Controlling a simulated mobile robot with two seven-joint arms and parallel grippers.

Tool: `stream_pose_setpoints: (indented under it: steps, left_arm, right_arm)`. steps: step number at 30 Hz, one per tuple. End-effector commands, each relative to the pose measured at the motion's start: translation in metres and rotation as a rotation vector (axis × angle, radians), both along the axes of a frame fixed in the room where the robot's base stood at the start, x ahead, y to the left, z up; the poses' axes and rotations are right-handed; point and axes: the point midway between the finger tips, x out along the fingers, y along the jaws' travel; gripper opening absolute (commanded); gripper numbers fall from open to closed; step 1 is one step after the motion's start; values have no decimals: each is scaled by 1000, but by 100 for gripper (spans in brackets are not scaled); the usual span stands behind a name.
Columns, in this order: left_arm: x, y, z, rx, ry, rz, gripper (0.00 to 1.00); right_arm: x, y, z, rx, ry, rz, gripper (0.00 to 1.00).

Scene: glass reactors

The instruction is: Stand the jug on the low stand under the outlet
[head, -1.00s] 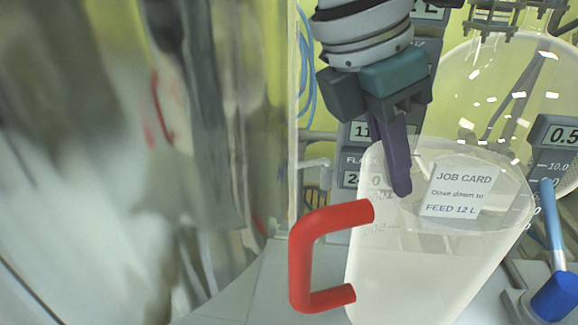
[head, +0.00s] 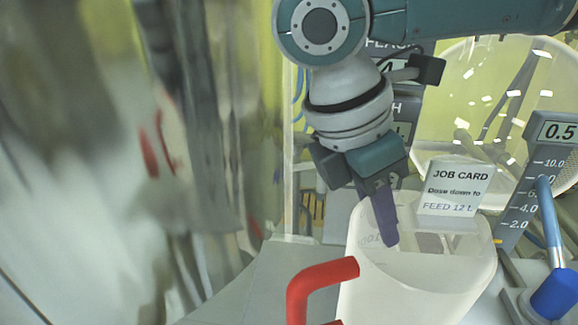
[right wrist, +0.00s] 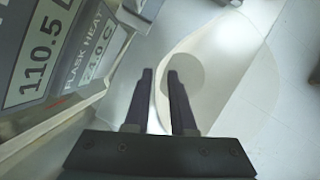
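The jug (head: 415,290) is a pale translucent vessel with a red handle (head: 297,292), at the bottom of the head view. Its base is cut off. My right gripper (head: 391,243) points down at the jug's rim. In the right wrist view its two fingers (right wrist: 162,75) have a narrow gap, with a pale strip between them that looks like the jug's wall. The jug has moved together with the fingers, so they appear shut on it. I cannot make out the low stand or the outlet. My left gripper is out of view.
A job card (head: 455,190) stands behind the jug. A scale panel (head: 540,165) and a blue-handled part (head: 552,240) are close on the right. A large round glass vessel (head: 480,85) is behind. The left side is blurred.

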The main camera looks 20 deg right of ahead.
Motion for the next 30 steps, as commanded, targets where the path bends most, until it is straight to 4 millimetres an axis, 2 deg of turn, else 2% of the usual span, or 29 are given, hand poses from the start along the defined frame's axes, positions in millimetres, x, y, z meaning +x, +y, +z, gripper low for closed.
stream_pose_setpoints:
  steps: [1, 3, 11, 14, 17, 24, 30]
  left_arm:
    - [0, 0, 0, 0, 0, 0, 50]
    - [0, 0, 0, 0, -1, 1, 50]
    - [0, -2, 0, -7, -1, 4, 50]
    - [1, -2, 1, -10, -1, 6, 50]
    - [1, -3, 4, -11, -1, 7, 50]
    - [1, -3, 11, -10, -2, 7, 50]
    - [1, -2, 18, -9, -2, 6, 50]
  right_arm:
    - [0, 0, 0, 0, 0, 0, 30]
    - [0, 0, 0, 0, 0, 0, 38]
    - [0, 0, 1, 0, -1, 0, 38]
    - [1, 2, 8, 1, -2, 1, 38]
    - [2, 8, 24, 2, -3, 1, 38]
    - [7, 29, 75, 3, -4, 2, 38]
    - [9, 41, 106, 1, -2, 0, 38]
